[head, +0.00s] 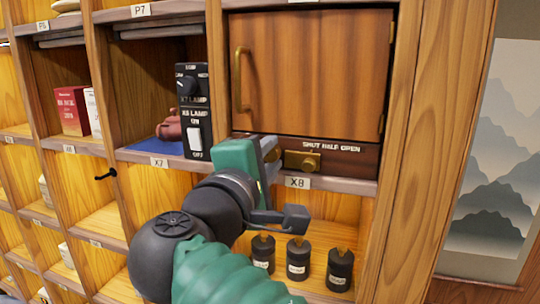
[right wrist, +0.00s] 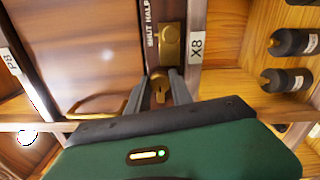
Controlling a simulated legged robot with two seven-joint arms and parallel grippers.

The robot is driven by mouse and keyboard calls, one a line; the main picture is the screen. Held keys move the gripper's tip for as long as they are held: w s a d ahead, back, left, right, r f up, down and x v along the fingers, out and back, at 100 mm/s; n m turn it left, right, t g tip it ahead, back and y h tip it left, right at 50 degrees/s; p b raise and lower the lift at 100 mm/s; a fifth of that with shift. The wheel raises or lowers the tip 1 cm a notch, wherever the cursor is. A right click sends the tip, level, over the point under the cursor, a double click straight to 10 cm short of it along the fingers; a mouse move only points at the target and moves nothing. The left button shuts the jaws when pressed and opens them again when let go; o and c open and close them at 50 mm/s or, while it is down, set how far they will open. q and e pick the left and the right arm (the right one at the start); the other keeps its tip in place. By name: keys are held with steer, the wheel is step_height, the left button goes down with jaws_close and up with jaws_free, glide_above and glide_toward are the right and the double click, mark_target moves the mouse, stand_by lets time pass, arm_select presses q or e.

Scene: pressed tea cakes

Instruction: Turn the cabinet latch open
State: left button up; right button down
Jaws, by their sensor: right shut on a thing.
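The brown cabinet door (head: 308,75) is closed, with a brass bar handle (head: 240,80) at its left side. Below it is a brass latch (head: 305,161) on a dark strip lettered SHUT, HALF, OPEN. My right gripper (head: 273,155) reaches in from below at the latch's left end, near SHUT. In the right wrist view, its two grey fingers (right wrist: 158,90) are shut on the latch's small brass end piece, beside the brass plate (right wrist: 170,46). The fingers partly cover this piece, so its exact angle is hard to tell. My left gripper is not in view.
A black switch box (head: 194,110) stands left of the door, with a reddish teapot (head: 170,127) behind it. Several black canisters (head: 297,260) stand on the shelf below the latch. The X8 label (head: 298,182) is just under the latch strip.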

steer(key=shift+a+f, duration=0.15)
steer(key=shift+f, duration=0.2)
steer(key=c, duration=1.3)
jaws_free()
steer(key=shift+o, duration=0.9)
steer(key=shift+r, duration=0.1)
steer(key=shift+a, duration=0.15)
steer(key=shift+r, duration=0.1)
steer(key=b+v, duration=0.4)
steer(key=v, duration=1.2)
steer(key=shift+s+a+n, duration=0.25)
steer(key=shift+s+n, duration=0.05)
steer(key=shift+s, duration=0.05)
